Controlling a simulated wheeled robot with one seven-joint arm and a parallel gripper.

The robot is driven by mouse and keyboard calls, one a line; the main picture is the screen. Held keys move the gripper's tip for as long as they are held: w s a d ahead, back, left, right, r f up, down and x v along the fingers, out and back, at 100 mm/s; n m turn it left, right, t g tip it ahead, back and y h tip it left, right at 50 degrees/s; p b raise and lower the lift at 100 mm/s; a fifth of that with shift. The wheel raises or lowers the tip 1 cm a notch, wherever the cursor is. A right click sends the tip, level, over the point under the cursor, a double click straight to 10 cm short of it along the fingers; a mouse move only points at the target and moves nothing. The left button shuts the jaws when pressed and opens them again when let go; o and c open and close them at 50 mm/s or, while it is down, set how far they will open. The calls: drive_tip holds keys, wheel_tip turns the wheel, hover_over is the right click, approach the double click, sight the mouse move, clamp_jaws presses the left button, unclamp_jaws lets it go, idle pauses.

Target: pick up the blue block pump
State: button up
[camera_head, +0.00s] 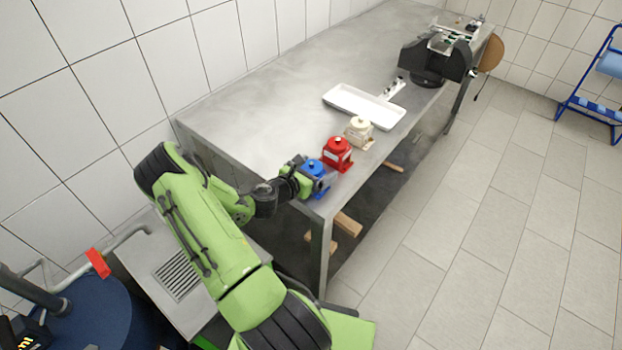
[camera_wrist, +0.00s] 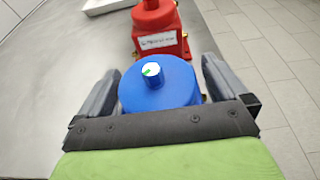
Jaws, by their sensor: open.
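The blue block pump (camera_head: 315,168) stands upright at the near corner of the metal table, beside the red pump. In the wrist view the blue pump (camera_wrist: 158,88) has a round top and a small white and green cap. My gripper (camera_head: 302,175) is at the blue pump. In the wrist view the two grey fingers of my gripper (camera_wrist: 158,78) are spread on either side of it, with a gap showing at the left and right. Whether they touch its body lower down is hidden. Its lower front is hidden behind the gripper's dark palm edge.
A red pump (camera_head: 337,153) stands just behind the blue one, and a cream pump (camera_head: 359,130) behind that. A white tray (camera_head: 345,103) lies farther along the metal table (camera_head: 270,105). A black device (camera_head: 437,60) stands at the far end. The table's left half is clear.

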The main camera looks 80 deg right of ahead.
drive_tip(key=c, duration=1.4)
drive_tip(key=shift+r, duration=0.1)
drive_tip(key=shift+c, duration=0.5)
